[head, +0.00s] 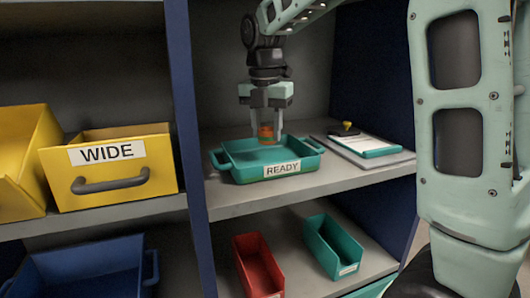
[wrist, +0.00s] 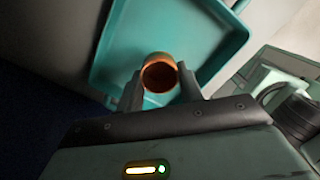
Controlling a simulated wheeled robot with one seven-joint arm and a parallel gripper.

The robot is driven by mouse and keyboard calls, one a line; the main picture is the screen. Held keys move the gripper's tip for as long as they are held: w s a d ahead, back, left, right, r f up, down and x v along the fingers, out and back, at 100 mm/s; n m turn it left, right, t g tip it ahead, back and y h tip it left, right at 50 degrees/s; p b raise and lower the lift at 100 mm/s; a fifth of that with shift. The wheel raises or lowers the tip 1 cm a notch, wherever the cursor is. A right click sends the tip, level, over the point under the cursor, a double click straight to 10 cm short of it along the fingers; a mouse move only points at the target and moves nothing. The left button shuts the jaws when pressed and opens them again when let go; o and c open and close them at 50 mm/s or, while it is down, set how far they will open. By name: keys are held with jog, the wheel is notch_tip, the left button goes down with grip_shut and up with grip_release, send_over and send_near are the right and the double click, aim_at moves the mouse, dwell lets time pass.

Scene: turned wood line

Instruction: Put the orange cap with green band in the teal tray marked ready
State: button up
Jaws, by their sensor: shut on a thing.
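The orange cap with green band (head: 265,132) is between the fingers of my gripper (head: 266,127), over the teal tray. In the wrist view the cap (wrist: 159,72) shows its round hollow end, with a gripper finger on each side (wrist: 160,90). My gripper is shut on the cap. The teal tray marked READY (head: 236,170) sits on the middle shelf, its label facing front. The tray also shows below the cap in the wrist view (wrist: 112,52). I cannot tell whether the cap touches the tray floor.
A clipboard (head: 368,145) with a dark, yellow-topped item (head: 344,129) lies right of the tray. A yellow bin marked WIDE (head: 108,170) stands left, past a blue upright (head: 190,130). Red (head: 258,265) and teal (head: 333,246) bins stand on the shelf below.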

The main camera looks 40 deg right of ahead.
aim_at(267, 162)
jog(key=shift+f+b, duration=0.4)
jog(key=shift+f, duration=2)
jog(key=shift+f, duration=0.1)
jog(key=o, duration=0.9)
jog(key=shift+o, duration=0.2)
jog(key=r, duration=0.2)
jog(key=r+p, duration=0.1)
jog(key=r, duration=0.4)
jog(key=shift+s+a+r+p, duration=0.15)
jog(key=shift+a+r+p, duration=0.1)
jog(key=shift+r+p, duration=0.1)
